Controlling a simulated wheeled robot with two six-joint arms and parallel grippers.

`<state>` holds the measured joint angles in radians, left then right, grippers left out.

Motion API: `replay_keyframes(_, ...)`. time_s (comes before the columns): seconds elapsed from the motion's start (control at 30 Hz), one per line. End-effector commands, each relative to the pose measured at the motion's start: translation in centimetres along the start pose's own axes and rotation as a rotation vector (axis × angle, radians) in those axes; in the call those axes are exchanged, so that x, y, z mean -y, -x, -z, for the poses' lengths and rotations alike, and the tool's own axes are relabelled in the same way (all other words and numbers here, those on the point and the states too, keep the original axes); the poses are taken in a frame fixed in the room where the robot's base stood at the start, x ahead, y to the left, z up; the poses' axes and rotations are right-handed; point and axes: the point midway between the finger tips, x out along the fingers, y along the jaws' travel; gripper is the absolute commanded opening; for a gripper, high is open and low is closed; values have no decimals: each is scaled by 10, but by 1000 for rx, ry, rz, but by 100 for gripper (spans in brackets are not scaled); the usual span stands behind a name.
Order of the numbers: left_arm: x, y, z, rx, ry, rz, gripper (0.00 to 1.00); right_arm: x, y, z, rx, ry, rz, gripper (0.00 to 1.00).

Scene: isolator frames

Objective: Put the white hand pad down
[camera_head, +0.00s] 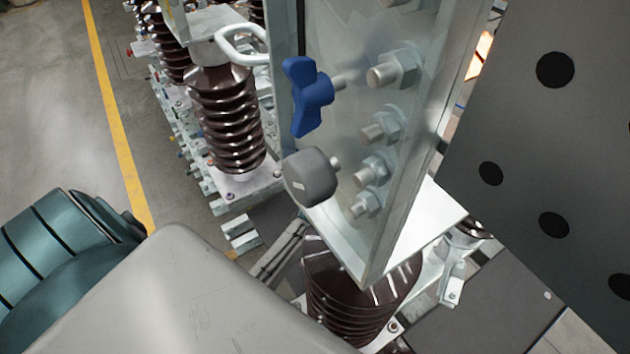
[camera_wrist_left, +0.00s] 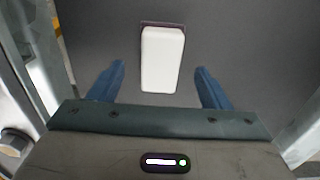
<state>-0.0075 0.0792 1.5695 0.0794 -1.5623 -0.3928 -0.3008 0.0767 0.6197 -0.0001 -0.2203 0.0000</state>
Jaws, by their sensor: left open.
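The white hand pad (camera_wrist_left: 162,58) is a small rounded block in the left wrist view. It lies against a dark grey surface (camera_wrist_left: 235,45), with a thin dark edge showing along its far end. My left gripper (camera_wrist_left: 160,68) is open, with one blue finger on each side of the pad and a clear gap to both. Neither finger appears to touch it. I cannot tell how far the fingertips are above the surface. The pad and my left gripper's fingers do not show in the head view. My right gripper is in neither view.
A metal plate (camera_head: 340,120) with several bolts, a blue knob (camera_head: 307,95) and a grey knob (camera_head: 310,177) stands mid-view. Brown ribbed insulators (camera_head: 226,115) stand behind and below it. A dark panel with black holes (camera_head: 530,120) fills the right. Open floor (camera_head: 50,100) shows left.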

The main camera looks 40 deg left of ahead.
Motion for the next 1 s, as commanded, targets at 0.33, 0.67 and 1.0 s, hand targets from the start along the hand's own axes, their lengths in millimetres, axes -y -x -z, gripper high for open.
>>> replay_keyframes(0.33,1,65,1,-4,0,4,71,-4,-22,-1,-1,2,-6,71)
replay_keyframes(0.67,0,84,0,0,0,1,71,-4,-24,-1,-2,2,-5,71)
replay_keyframes(1.0,0,84,0,0,0,1,71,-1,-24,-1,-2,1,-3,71)
